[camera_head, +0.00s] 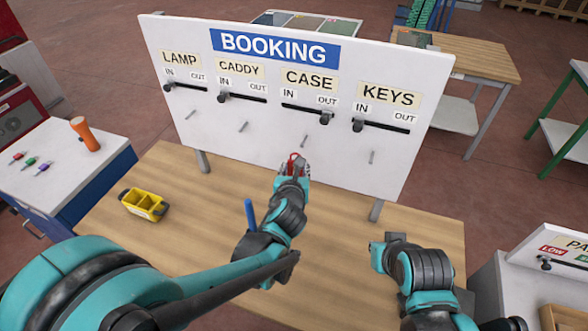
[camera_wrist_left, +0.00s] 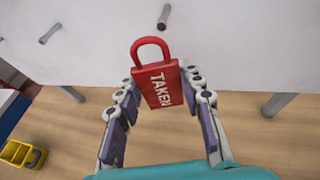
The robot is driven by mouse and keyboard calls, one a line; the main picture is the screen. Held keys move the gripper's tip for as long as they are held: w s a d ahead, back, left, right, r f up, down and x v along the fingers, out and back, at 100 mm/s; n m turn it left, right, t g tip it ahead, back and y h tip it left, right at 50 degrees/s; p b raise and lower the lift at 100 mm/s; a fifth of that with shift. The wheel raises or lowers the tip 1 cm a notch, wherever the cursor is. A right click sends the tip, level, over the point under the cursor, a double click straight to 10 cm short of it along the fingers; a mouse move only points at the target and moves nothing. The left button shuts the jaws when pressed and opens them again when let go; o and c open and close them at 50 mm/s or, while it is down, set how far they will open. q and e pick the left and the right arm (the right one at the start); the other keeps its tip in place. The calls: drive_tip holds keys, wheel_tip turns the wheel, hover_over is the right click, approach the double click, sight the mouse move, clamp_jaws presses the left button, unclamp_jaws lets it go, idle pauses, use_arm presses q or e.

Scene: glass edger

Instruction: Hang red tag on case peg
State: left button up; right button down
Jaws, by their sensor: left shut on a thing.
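The red tag (camera_wrist_left: 164,88) reads TAKEN and has a loop at its top. My left gripper (camera_wrist_left: 165,97) is shut on it, with a finger at each side, and holds it upright in front of the white board. In the head view the tag (camera_head: 294,158) is mostly hidden by my left gripper (camera_head: 294,172). The case peg (camera_head: 304,140) is a bare grey peg under the CASE label, just above the tag; in the left wrist view the peg (camera_wrist_left: 164,17) is above the loop, apart from it. My right gripper (camera_head: 386,246) is over the table's right side, its fingers unclear.
The BOOKING board (camera_head: 240,145) has bare pegs under its other labels. The CASE slider (camera_head: 325,118) stands at OUT; the other sliders are at IN. A yellow caddy (camera_head: 143,204) sits on the wooden table (camera_head: 190,170). An orange lamp (camera_head: 85,134) stands on the left cabinet.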

sight(304, 149)
use_arm(q)
drive_tip(key=shift+w+d+f, duration=0.1)
drive_tip(key=shift+w+d, duration=0.25)
drive_tip(key=shift+w, duration=0.7)
drive_tip(key=shift+w+d+f, duration=0.15)
drive_tip(key=shift+w+d, duration=0.15)
drive_tip(key=shift+w, duration=0.8)
drive_tip(key=shift+w+d+f, duration=0.1)
drive_tip(key=shift+w+d, duration=0.25)
drive_tip(key=shift+w, duration=0.7)
drive_tip(key=shift+w+d+b, duration=0.1)
drive_tip(key=shift+w+b, duration=0.05)
drive_tip(key=shift+b, duration=0.35)
drive_tip(key=shift+w+d, duration=0.15)
drive_tip(key=shift+w, duration=0.05)
drive_tip(key=c, duration=0.4)
drive_tip(key=shift+w+f, duration=0.15)
drive_tip(key=shift+w, duration=0.1)
drive_tip(key=shift+c, duration=0.3)
drive_tip(key=o, duration=1.3)
drive_tip(key=shift+o, duration=0.2)
